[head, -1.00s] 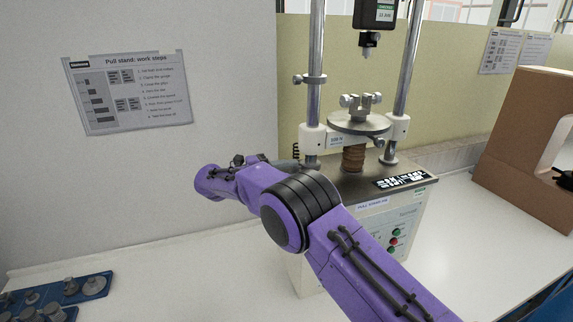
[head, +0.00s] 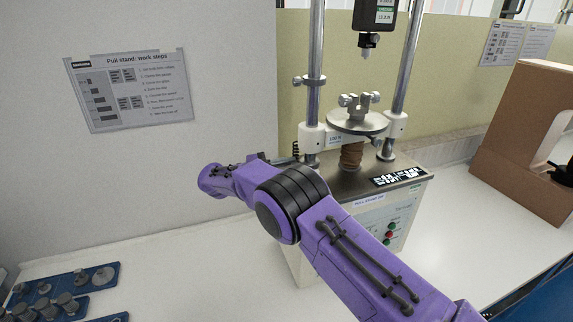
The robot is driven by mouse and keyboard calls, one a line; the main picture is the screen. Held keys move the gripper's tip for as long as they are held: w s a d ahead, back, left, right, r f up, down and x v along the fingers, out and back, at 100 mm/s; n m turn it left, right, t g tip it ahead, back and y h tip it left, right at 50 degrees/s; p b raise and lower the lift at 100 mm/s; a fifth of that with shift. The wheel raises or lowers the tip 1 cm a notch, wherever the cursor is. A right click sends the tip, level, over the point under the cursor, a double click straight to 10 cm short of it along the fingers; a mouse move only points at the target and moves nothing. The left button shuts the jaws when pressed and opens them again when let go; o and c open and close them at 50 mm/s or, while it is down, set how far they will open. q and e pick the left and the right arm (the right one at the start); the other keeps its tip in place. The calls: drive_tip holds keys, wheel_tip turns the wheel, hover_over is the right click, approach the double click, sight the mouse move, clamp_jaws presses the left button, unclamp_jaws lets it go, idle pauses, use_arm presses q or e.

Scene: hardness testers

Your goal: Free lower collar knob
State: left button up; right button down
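The test stand has two upright steel columns (head: 316,50). A clamp collar (head: 314,81) sits on the left column, with a small round knob (head: 297,82) at its left side. Nothing touches this knob. A round metal plate (head: 357,122) with a grip fixture (head: 358,104) sits on the crosshead between the columns. My purple arm (head: 345,245) comes in from the lower right and crosses in front of the stand's lower left.
A brown, C-shaped block (head: 512,135) stands at the right on the white bench (head: 170,260). Blue trays of grey metal parts (head: 105,274) lie at the lower left. A work-steps sheet (head: 130,90) hangs on the wall. The bench left of the stand is clear.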

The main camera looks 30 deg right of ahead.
use_arm(q)
drive_tip(key=shift+r+p, duration=0.3)
drive_tip(key=shift+r, duration=0.1)
use_arm(e)
drive_tip(key=shift+n, duration=1.2)
drive_tip(key=c, duration=1)
unclamp_jaws()
drive_tip(key=shift+d, duration=0.1)
